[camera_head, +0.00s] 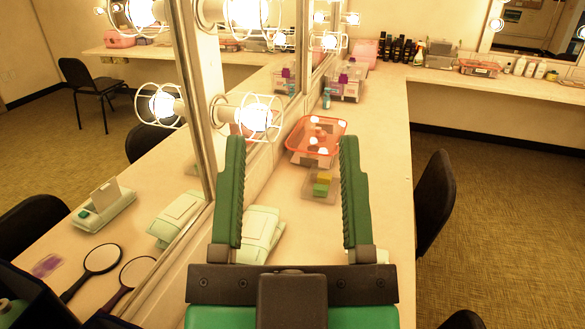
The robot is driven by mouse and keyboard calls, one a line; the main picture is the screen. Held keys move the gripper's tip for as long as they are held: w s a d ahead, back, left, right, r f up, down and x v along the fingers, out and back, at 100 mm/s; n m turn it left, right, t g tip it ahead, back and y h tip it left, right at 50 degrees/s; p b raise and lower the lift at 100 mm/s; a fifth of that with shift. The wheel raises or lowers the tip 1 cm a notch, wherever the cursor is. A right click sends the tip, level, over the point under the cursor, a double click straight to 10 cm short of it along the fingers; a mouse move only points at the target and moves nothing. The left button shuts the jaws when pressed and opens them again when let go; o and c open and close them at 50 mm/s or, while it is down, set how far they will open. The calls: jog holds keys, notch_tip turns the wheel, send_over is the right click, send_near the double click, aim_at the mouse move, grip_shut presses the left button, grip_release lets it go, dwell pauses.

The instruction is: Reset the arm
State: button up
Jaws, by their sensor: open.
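My gripper (292,195) is in the camera_head view, in front of the counter. Its two green ribbed fingers stand wide apart and point away from me along the counter. Nothing is held between them. Beyond and between the fingers I see an orange basket (332,125) and a small clear tray (312,196) with yellow and green blocks in it. The gripper's dark crossbar and green body hide the near part of the counter.
A white counter (385,150) runs along a mirror with lit caged bulbs (253,118). A black chair (434,200) stands at the right. Dark bottles (398,48) stand at the back.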

notch_tip(320, 180, up, 24)
jog(key=p, duration=2.3)
jog(key=shift+p, duration=0.4)
jog(key=shift+a, duration=0.1)
jog(key=shift+c, duration=0.2)
jog(key=c, duration=0.3)
